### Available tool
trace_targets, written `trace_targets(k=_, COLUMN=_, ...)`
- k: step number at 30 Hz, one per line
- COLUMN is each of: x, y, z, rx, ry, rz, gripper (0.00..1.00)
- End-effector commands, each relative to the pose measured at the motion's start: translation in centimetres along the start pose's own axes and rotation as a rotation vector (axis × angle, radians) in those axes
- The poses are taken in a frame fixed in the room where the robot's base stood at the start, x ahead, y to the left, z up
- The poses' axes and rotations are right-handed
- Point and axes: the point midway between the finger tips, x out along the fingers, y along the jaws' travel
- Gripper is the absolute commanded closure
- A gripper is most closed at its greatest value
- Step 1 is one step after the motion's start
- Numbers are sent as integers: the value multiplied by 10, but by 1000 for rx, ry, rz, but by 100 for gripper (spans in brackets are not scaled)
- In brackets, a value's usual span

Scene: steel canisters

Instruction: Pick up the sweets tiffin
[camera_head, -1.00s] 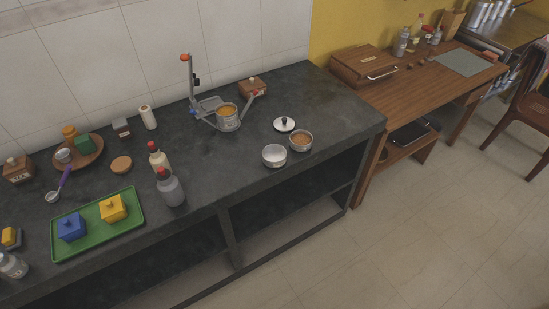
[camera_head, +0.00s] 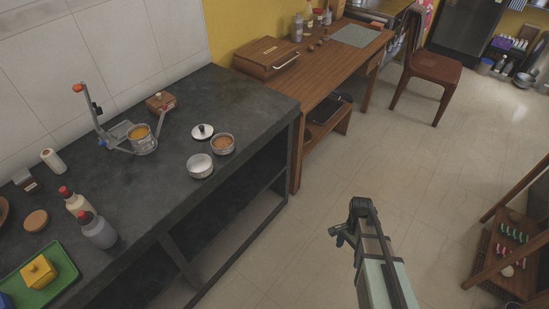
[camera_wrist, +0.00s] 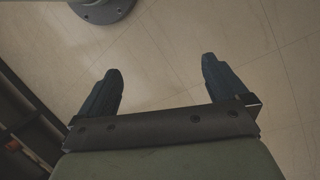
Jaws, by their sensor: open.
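Steel tiffin bowls stand on the dark counter in the head view. One with orange contents (camera_head: 142,141) sits in a metal carrier frame (camera_head: 113,131) with an upright handle. In front to the right are a bowl with a pale inside (camera_head: 200,168) and a bowl with brown contents (camera_head: 223,145), side by side. A steel lid with a black knob (camera_head: 203,131) lies behind them. I cannot tell which bowl holds sweets. My gripper (camera_head: 345,234) is over the floor, right of the counter and apart from the bowls. In the wrist view my gripper (camera_wrist: 160,66) is open and empty above floor tiles.
Two bottles (camera_head: 90,220) and a green tray (camera_head: 35,275) stand at the counter's left. A wooden desk (camera_head: 325,65) with a wooden box (camera_head: 266,58) adjoins at the back. A chair (camera_head: 427,72) and a wooden rack (camera_head: 505,260) stand right. The floor between is clear.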

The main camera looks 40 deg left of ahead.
Motion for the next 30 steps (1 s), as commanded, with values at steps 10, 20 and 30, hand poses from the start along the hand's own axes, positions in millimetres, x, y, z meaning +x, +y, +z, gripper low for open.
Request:
trace_targets(k=10, x=-118, y=-118, z=72, rx=185, ry=92, rz=-69, gripper=0)
trace_targets(k=20, x=-232, y=-198, z=188, rx=359, ry=133, rz=-161, gripper=0)
trace_targets(k=30, x=-350, y=-238, z=345, rx=531, ry=125, rz=-269, gripper=0)
